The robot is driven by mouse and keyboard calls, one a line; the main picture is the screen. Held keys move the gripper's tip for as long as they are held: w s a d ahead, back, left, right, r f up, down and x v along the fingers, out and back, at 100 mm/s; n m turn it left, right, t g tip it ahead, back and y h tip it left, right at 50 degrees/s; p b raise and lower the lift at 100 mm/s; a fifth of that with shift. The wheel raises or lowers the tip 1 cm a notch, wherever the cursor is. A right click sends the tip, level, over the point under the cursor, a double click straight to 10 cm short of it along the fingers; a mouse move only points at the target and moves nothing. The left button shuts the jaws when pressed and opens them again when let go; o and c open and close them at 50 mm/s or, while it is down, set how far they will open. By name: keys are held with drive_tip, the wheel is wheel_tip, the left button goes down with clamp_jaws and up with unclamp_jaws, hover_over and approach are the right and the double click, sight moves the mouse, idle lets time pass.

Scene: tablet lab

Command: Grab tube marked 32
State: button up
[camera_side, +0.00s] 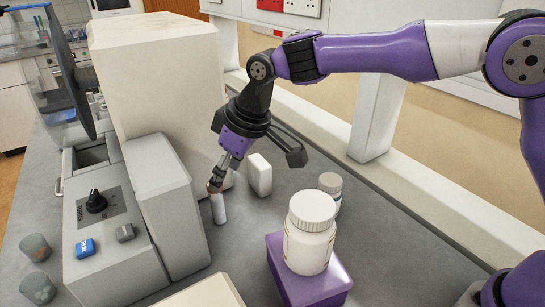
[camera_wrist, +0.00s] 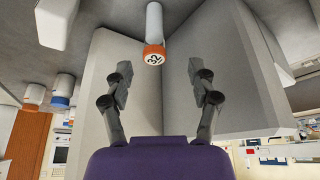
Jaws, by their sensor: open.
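The tube (camera_wrist: 154,28) is white with an orange cap that bears the number 32 in the wrist view. It lies ahead of my gripper (camera_wrist: 158,80), centred between the two fingers, which are spread open and empty. In the side view the tube (camera_side: 219,208) stands upright on the grey bench beside the machine. My gripper (camera_side: 214,186) points down at its top there. The fingers partly hide the cap in the side view, and I cannot tell whether they touch it.
A white block (camera_side: 259,175) stands just right of the tube. A large white bottle (camera_side: 309,235) sits on a purple block (camera_side: 305,288), with a smaller jar (camera_side: 330,188) behind. The grey-white machine (camera_side: 165,195) closes off the left. Bench space right of the purple block is clear.

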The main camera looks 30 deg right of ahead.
sight(218, 200)
drive_tip(key=x, duration=0.9)
drive_tip(key=shift+w+d+f, duration=0.2)
drive_tip(key=shift+d+f, duration=0.1)
drive_tip(key=shift+f, duration=0.15)
clamp_jaws()
